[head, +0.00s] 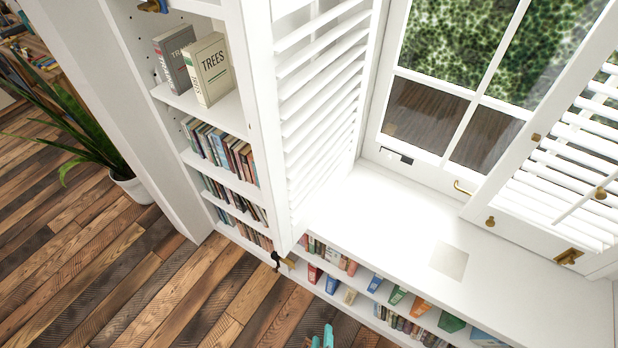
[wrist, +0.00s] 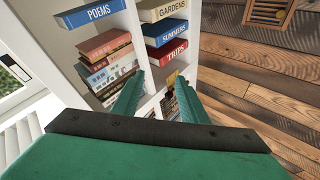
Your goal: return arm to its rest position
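My gripper (wrist: 160,77) shows in the wrist view as two teal fingers reaching up from a green body with a dark band. The fingers stand apart with a gap between them, and nothing is held there. A small brass-coloured piece (wrist: 172,79) shows beyond the gap, near the right fingertip. In the head view only the teal tips of my gripper (head: 322,338) show, at the bottom edge, in front of the low bookshelf. The rest of my arm is out of the head view.
A white shutter (head: 318,95) stands open beside the tall bookcase (head: 245,125), with a dark and brass latch (head: 283,262) at its lower corner. A white window seat (head: 390,215) tops low shelves of books. A potted plant (head: 130,188) stands left. Plank floor (head: 150,285) is open at lower left.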

